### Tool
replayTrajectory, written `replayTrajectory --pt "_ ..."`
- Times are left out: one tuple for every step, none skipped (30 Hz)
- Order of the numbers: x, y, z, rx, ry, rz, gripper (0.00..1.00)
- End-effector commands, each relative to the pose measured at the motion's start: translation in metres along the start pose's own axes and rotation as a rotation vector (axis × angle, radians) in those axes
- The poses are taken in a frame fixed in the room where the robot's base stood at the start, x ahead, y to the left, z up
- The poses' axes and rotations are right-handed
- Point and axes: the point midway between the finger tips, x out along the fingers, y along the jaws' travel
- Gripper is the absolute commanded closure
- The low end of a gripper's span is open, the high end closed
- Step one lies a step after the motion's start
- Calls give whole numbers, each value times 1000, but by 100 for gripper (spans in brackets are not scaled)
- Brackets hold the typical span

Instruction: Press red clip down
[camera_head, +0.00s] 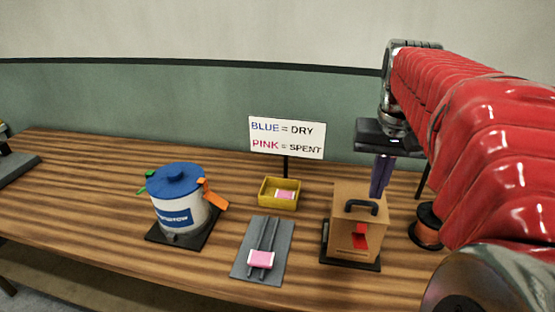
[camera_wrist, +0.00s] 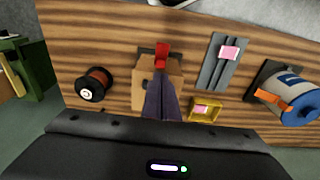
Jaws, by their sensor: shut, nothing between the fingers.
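A tan box (camera_head: 345,215) with a dark handle (camera_head: 361,207) on top stands on a dark base right of centre in the head view. The red clip (camera_head: 360,235) is on its front face and seems to stick out. In the wrist view the clip (camera_wrist: 162,53) shows at the box's upper edge, just beyond my fingertips. My gripper (camera_head: 378,193) has its dark purple fingers shut and empty, pointing down over the top of the box behind the handle. The fingers (camera_wrist: 161,86) hide part of the box in the wrist view. Contact with the box cannot be told.
A spool (camera_head: 427,228) stands close right of the box. To its left are a grey railed plate (camera_head: 244,262) with a pink block (camera_head: 261,259), a yellow bin (camera_head: 270,203) holding a pink piece, and a blue-lidded white pot (camera_head: 180,212). A sign (camera_head: 287,137) stands behind.

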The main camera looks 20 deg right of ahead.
Motion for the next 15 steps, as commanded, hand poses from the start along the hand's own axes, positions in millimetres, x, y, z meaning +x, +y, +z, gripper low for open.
replayTrajectory --pt "0 0 0 0 0 0 100" --pt "0 0 0 0 0 0 100" --pt "0 0 0 -1 0 0 100" --pt "0 0 0 -1 0 0 100" --pt "0 0 0 -1 0 0 100" --pt "0 -1 0 -2 0 0 100" --pt "0 -1 0 -2 0 0 100" --pt "0 -1 0 -2 0 0 100" --pt "1 -1 0 -2 0 0 100" --pt "2 -1 0 -2 0 0 100" --pt "3 -1 0 -2 -1 0 100" --pt "5 -1 1 -2 -1 0 100" --pt "7 -1 1 -2 -2 0 100" --pt "10 -1 1 -3 -3 0 100" --pt "13 -1 1 -3 -2 0 100"
